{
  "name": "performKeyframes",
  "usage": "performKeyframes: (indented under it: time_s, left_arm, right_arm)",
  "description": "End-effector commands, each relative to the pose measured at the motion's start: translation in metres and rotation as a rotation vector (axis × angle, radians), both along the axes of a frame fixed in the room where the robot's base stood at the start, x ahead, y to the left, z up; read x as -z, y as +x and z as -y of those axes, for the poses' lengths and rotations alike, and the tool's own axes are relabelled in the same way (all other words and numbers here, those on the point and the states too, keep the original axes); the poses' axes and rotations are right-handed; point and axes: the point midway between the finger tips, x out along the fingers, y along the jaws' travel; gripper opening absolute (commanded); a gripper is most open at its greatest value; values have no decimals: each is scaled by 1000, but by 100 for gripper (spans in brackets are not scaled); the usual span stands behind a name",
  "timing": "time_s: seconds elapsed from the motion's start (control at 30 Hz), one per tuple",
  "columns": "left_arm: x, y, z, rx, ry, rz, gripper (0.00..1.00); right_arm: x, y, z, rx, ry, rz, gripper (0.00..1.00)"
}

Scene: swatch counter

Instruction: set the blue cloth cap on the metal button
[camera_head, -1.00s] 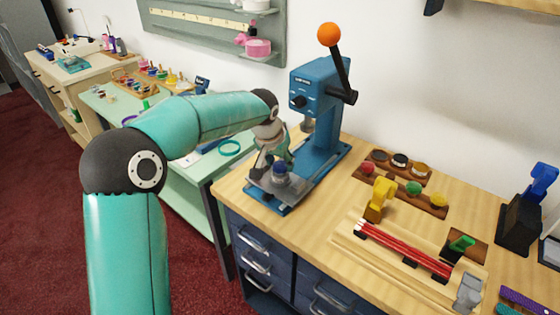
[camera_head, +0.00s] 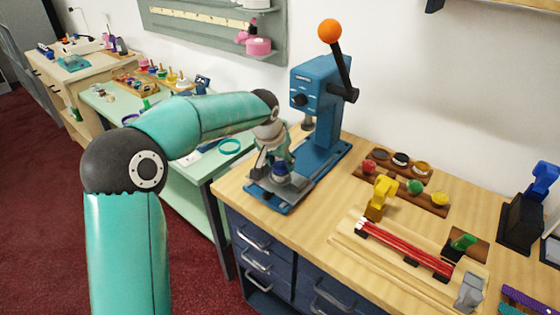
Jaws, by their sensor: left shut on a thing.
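The blue cloth cap (camera_head: 280,168) is a small dark-blue piece low over the front of the blue press, at the tips of my left gripper (camera_head: 276,163). My left gripper reaches down from the teal arm and is shut on the cap. Silver-grey metal shows just under the cap on the press's front plate. The metal button cannot be told apart there, and whether the cap touches what is below it is unclear. My right gripper is not in view.
The blue press (camera_head: 318,105) with its orange-knobbed lever (camera_head: 330,31) stands directly behind the gripper. To the right are a dark wood block with coloured pieces (camera_head: 399,160), a yellow clamp (camera_head: 380,197) and a tray of red rods (camera_head: 405,247). Bare wood lies in front.

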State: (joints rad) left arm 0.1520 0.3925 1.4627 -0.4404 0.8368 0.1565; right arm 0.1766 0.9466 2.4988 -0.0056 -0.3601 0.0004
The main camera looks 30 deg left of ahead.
Motion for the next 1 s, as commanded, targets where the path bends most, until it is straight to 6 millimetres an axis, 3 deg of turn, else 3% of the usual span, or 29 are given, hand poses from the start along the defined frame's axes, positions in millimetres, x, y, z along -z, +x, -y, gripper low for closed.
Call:
performKeyframes:
  time_s: [0.37,0.4,0.57,1.0]
  left_arm:
    - [5,0,0,1,0,0,37]
    - [5,0,0,1,0,0,49]
    - [5,0,1,1,0,0,75]
    - [-2,-2,1,1,1,2,75]
  right_arm:
    - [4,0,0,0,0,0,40]
    - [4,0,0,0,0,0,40]
    - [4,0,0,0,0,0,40]
    - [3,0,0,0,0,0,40]
